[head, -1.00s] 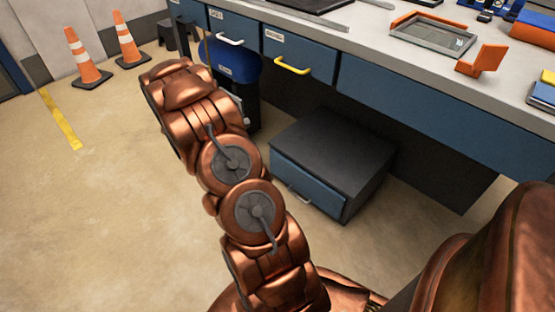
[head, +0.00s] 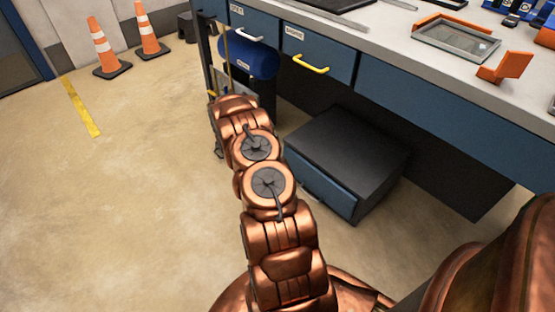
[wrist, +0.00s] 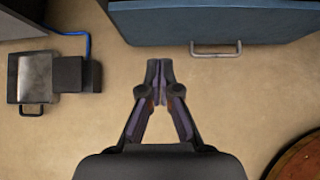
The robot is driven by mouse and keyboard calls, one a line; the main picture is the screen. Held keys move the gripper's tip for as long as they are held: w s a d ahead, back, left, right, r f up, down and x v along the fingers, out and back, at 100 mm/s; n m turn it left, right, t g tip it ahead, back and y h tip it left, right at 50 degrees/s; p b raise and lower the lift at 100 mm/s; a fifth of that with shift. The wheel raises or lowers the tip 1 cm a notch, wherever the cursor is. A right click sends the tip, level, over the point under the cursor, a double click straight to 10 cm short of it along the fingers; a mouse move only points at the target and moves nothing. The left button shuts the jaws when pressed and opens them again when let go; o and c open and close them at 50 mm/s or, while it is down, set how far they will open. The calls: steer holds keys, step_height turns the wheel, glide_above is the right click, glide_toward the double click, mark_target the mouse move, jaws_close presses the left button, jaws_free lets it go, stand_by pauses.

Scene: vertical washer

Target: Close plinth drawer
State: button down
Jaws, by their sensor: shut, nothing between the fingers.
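The plinth drawer unit is a low dark box (head: 350,150) on the floor under the workbench, with a blue drawer front (head: 318,188). In the wrist view the blue drawer front (wrist: 215,22) spans the upper right, with a grey bar handle (wrist: 216,50) on it. How far the drawer stands out is hard to tell. My gripper (wrist: 159,66) is shut and empty, its fingertips just below and left of the handle in the picture, apparently apart from it. In the head view my arm hides the gripper and part of the drawer front's left side.
The workbench (head: 440,110) overhangs the unit, with blue drawers and a yellow handle (head: 311,65). A grey metal object with a handle (wrist: 30,78) lies left in the wrist view. Orange cones (head: 108,50) stand far left. The floor (head: 130,200) at left is clear.

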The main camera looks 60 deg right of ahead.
mark_target(295, 158)
steer(key=x, duration=0.3)
steer(key=d+r+b+x, duration=0.1)
steer(key=x, duration=0.2)
steer(key=b+x, duration=0.1)
steer(key=x, duration=0.2)
steer(key=shift+s+d, duration=0.2)
steer(key=shift+d, duration=0.15)
steer(key=shift+s+d+r, duration=0.1)
steer(key=shift+d, duration=0.35)
